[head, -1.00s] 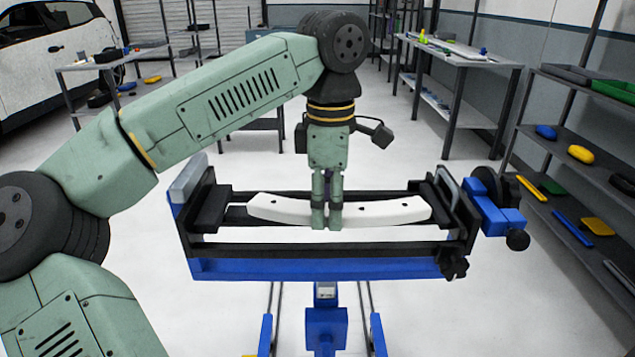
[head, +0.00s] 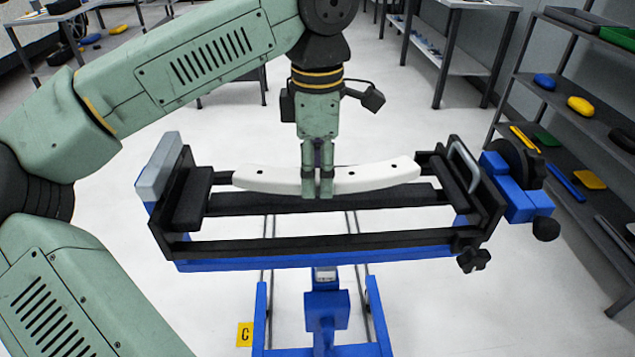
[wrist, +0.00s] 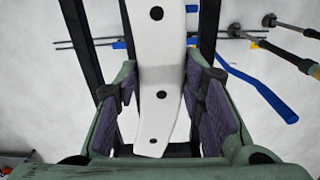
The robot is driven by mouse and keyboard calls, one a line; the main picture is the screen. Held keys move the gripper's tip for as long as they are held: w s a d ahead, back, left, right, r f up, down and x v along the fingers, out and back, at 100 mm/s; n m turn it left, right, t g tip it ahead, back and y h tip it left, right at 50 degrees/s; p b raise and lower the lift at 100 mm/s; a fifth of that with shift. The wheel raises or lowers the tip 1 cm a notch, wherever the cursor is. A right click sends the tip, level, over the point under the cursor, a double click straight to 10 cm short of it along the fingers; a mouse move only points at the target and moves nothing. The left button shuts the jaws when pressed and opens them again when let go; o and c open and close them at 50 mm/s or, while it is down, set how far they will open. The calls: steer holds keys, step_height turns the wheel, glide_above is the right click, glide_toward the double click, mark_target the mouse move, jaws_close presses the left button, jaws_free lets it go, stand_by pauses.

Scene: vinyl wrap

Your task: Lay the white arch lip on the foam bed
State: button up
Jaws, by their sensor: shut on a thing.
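The white arch lip (head: 270,182) is a long, slightly curved strip with several dark holes. My gripper (head: 317,186) points down and is shut on it near its middle. The lip hangs roughly level along the black and blue stand (head: 335,242), between its two end blocks, and appears apart from the bars. In the wrist view the lip (wrist: 160,65) runs between the purple-padded fingers (wrist: 163,100). Dark pads lie on the stand's end blocks, such as the left pad (head: 193,198); I cannot tell which part is the foam bed.
A grey block (head: 158,167) stands at the stand's left end. A blue clamp with black knobs (head: 518,190) sticks out at the right. A shelf rack (head: 572,115) with coloured items stands further right. The pale floor around the stand is mostly clear.

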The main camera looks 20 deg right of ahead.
mark_target(317, 175)
steer(key=shift+f, duration=1.65)
steer(key=shift+f, duration=0.2)
steer(key=o, duration=1.3)
step_height(317, 175, up, 12)
steer(key=shift+r, duration=0.25)
